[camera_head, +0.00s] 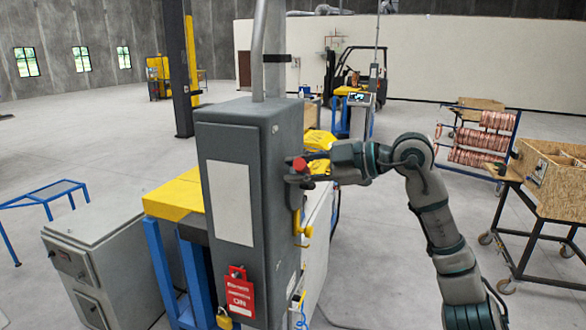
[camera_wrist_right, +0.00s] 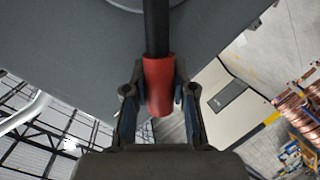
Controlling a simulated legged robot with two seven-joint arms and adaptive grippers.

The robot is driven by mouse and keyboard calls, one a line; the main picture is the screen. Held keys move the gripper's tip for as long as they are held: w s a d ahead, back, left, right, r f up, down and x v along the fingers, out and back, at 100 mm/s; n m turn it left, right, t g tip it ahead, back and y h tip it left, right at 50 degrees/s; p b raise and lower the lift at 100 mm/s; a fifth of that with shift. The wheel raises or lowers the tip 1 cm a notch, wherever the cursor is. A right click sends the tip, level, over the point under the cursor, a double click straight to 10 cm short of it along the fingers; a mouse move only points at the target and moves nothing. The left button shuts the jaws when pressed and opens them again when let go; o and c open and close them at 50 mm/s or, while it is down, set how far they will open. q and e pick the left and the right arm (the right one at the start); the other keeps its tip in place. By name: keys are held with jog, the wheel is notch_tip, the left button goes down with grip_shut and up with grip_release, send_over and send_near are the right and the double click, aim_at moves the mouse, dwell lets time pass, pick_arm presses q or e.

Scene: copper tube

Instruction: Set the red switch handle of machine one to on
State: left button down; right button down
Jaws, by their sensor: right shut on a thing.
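The red switch handle (camera_head: 299,163) sits at the upper right side of a tall grey switch cabinet (camera_head: 262,220). My right gripper (camera_head: 297,172) reaches it from the right and is shut on it. In the right wrist view the red handle grip (camera_wrist_right: 158,78) is on the end of a black lever and lies between the two fingers of my right gripper (camera_wrist_right: 160,92). The fingers partly hide the handle in the head view. My left gripper is not in view.
A red tag (camera_head: 239,292) and a padlock hang low on the cabinet's front. A grey box (camera_head: 95,255) and yellow-topped blue frame (camera_head: 172,198) stand left of it. A cart with a wooden crate (camera_head: 555,180) and a copper coil rack (camera_head: 480,150) stand right, with clear floor between.

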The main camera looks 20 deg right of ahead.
jog(key=shift+w+d+r+m, duration=0.2)
jog(key=shift+w+d+m, duration=0.05)
jog(key=shift+d+m, duration=0.05)
dwell(0.4)
